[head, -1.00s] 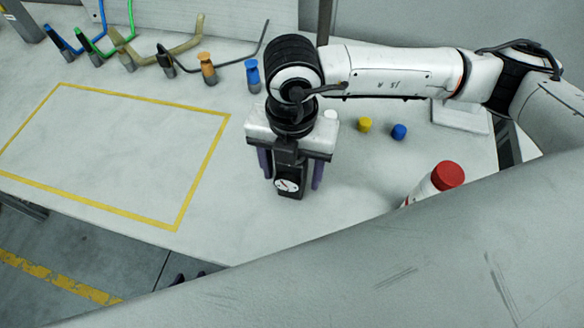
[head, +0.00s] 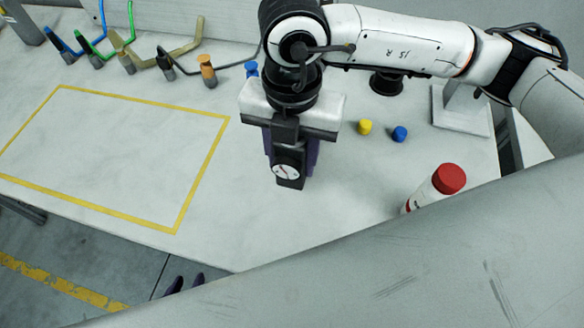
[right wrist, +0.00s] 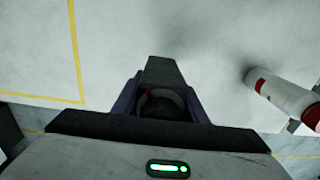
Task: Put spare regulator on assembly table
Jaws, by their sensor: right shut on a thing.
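The spare regulator (head: 289,172) is a dark block with a round white-faced gauge. My right gripper (head: 291,155) comes in from the right and is shut on it, with purple fingers on both sides. The regulator looks held above the white table (head: 240,218). In the right wrist view the regulator (right wrist: 162,78) sits between the fingers, its underside hidden.
A yellow-outlined rectangle (head: 205,178) on the table is empty. A red-capped white bottle (head: 432,190), a yellow cap (head: 365,127) and a blue cap (head: 400,134) stand to the right. Several coloured hoses with fittings (head: 207,70) lie along the back left.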

